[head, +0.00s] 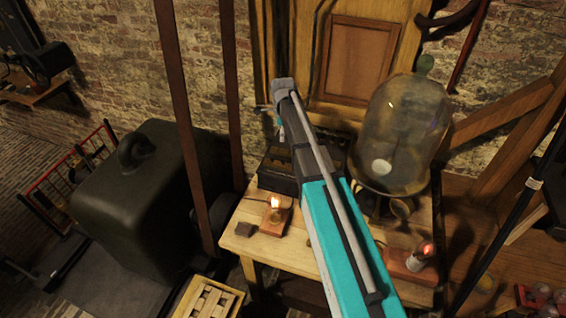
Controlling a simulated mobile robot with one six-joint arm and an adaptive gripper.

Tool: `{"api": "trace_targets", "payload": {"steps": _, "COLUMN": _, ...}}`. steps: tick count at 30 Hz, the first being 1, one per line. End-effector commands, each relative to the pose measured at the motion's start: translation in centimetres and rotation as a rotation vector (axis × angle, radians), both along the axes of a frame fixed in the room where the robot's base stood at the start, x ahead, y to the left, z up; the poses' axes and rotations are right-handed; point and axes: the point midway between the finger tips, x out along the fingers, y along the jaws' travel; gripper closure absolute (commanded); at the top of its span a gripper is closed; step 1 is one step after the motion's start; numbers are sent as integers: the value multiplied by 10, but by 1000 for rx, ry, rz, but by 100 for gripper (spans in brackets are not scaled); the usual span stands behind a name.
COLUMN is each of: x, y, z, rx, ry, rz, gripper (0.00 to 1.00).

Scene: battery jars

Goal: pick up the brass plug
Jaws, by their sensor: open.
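I cannot make out the brass plug for certain. A dark box (276,178) stands at the back of the wooden table, partly behind my arm, and its top is too dim to tell any plug on it. My arm reaches up from the lower right across the table, and its grey far joint is above the back of the table. My gripper cannot be made out; it is hidden beyond the arm or out of frame.
The wooden table (262,247) also holds a lit bulb on a wooden base (276,219), a small dark block (244,229), and a red-lit lamp on a base (413,262). A large glass bell jar (408,125) stands right of my arm. Brown posts (183,110) rise at the table's left.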

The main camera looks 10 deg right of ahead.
Motion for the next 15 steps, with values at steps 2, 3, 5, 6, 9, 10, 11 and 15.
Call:
{"api": "trace_targets", "payload": {"steps": 2, "x": 4, "y": 0, "z": 0, "rx": 0, "ry": 1, "rz": -26, "gripper": 33}}
{"api": "trace_targets", "payload": {"steps": 3, "x": 4, "y": 0, "z": 0, "rx": 0, "ry": 1, "rz": -33, "gripper": 33}}
{"api": "trace_targets", "payload": {"steps": 5, "x": 4, "y": 0, "z": 0, "rx": 0, "ry": 2, "rz": -39, "gripper": 33}}
{"api": "trace_targets", "payload": {"steps": 6, "x": 4, "y": 0, "z": 0, "rx": -1, "ry": 1, "rz": -39, "gripper": 33}}
{"api": "trace_targets", "payload": {"steps": 9, "x": 4, "y": 0, "z": 0, "rx": 0, "ry": 1, "rz": -38, "gripper": 33}}
{"api": "trace_targets", "payload": {"steps": 10, "x": 4, "y": 0, "z": 0, "rx": 0, "ry": 1, "rz": -38, "gripper": 33}}
{"api": "trace_targets", "payload": {"steps": 11, "x": 4, "y": 0, "z": 0, "rx": 0, "ry": 1, "rz": -38, "gripper": 33}}
{"api": "trace_targets", "payload": {"steps": 15, "x": 4, "y": 0, "z": -1, "rx": 0, "ry": 1, "rz": -37, "gripper": 33}}
